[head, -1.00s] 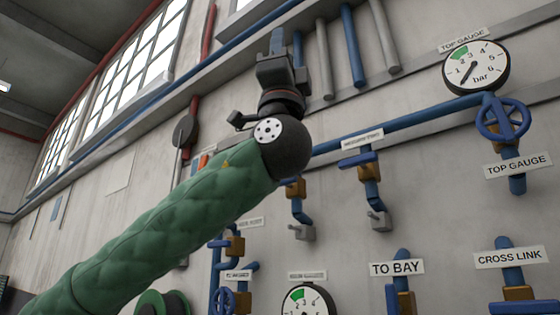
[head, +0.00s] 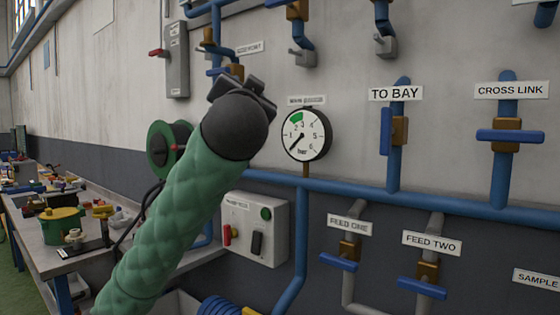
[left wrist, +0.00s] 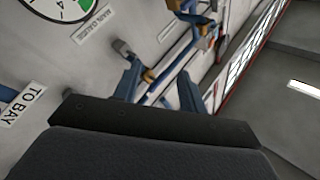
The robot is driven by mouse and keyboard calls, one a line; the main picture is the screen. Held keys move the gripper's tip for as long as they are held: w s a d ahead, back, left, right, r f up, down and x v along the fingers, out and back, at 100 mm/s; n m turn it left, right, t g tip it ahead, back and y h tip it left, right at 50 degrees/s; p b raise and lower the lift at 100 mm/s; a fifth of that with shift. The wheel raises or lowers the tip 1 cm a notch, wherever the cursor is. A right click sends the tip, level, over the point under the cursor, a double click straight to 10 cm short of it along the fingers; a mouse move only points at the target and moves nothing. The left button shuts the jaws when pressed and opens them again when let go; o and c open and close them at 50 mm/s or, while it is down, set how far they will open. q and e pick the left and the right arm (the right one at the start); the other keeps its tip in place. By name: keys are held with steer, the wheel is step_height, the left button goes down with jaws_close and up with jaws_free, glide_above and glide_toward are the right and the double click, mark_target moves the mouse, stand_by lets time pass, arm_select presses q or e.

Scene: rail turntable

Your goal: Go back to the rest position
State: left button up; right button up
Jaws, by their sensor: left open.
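My left arm in its green quilted sleeve comes in from the lower left of the head view. Its left gripper (head: 243,88) is foreshortened beyond the dark round wrist, in front of the pipe wall and left of the main gauge (head: 306,134). In the left wrist view the two blue-grey fingers (left wrist: 160,86) stand apart with nothing between them. The gauge's edge also shows at that view's top left. My right gripper is in neither view.
Blue pipes carry valves labelled TO BAY (head: 400,130), CROSS LINK (head: 510,135), FEED ONE (head: 339,262) and FEED TWO (head: 422,288). A grey control box (head: 262,228) and a hose reel (head: 165,148) are near my arm. A cluttered workbench (head: 90,262) stands at the left.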

arm_select(q)
step_height(320, 180, down, 28)
steer(key=w+a+g+h+p, duration=0.1)
steer(key=w+a+g+h, duration=0.15)
steer(key=g, duration=0.35)
steer(key=s+a+f+n+g+p, duration=0.15)
steer(key=s+f, duration=0.25)
steer(key=f, duration=0.8)
steer(key=s+a+f+n+g, duration=0.1)
steer(key=s+a+f+g, duration=0.15)
steer(key=f, duration=0.95)
steer(key=s+f+n+g+p, duration=0.1)
steer(key=s+f+g, duration=0.8)
steer(key=s+f, duration=2.2)
steer(key=s+a+p, duration=0.1)
steer(key=s, duration=0.2)
steer(key=shift+f+g+p, duration=0.25)
steer(key=shift+g+p, duration=0.05)
steer(key=shift+g, duration=0.1)
steer(key=shift+w+n, duration=0.1)
steer(key=shift+n, duration=0.15)
steer(key=shift+c, duration=0.6)
steer(key=shift+d, duration=0.15)
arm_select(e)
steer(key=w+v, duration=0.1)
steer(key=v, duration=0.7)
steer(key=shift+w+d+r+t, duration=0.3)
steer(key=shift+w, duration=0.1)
